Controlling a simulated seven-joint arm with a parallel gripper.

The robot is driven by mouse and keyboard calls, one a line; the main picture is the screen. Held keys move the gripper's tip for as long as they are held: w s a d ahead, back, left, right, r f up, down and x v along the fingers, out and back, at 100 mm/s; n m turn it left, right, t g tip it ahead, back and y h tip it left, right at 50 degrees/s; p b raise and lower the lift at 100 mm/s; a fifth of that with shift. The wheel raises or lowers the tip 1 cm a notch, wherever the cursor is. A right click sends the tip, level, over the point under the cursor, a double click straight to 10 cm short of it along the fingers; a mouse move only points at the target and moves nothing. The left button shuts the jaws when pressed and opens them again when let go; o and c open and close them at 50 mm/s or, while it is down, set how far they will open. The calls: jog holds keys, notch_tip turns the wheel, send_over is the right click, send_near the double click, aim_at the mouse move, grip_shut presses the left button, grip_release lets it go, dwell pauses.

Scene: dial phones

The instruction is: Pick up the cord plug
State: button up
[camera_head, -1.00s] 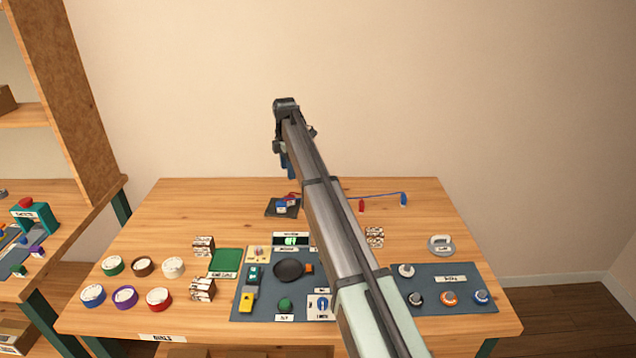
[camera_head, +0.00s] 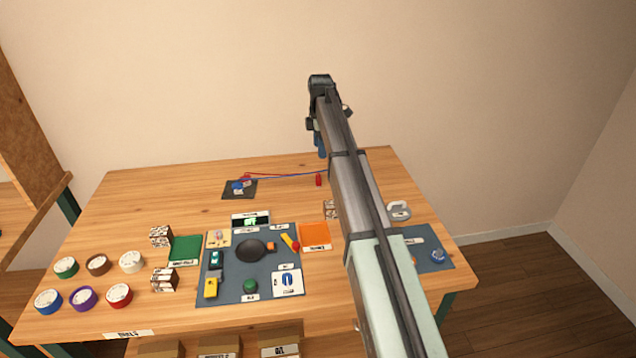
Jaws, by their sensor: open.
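A dark pad (camera_head: 239,194) with a small blue and grey unit (camera_head: 238,187) lies at the back of the table. A red cord and a blue cord run right from it. A small red plug (camera_head: 319,180) stands on the table at the back, just left of my arm. The blue cord (camera_head: 295,176) passes behind my arm, and the blue plug at its end is hidden. My gripper (camera_head: 320,151) hangs down from the far end of my arm, above the back of the table near the red plug. It is open; its fingertips are small and partly hidden.
A blue-grey mat (camera_head: 226,291) with a black round pan-like piece, a switch and small blocks lies in the middle front. Several colored tape-like rolls stand front left. An orange pad (camera_head: 315,236) lies left of my arm. The back left of the wooden table (camera_head: 150,190) is clear.

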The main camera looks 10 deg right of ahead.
aim_at(320, 177)
jog(key=shift+m, duration=0.7)
jog(key=f, duration=0.8)
jog(key=shift+s+a+f, duration=0.2)
jog(key=shift+s+f, duration=0.1)
jog(key=shift+s, duration=0.05)
jog(key=shift+w+d+f, duration=0.1)
jog(key=shift+w+f, duration=0.1)
jog(key=shift+f, duration=1.15)
jog(key=shift+w+f, duration=0.2)
jog(key=shift+f, duration=1.15)
jog(key=c, duration=1.1)
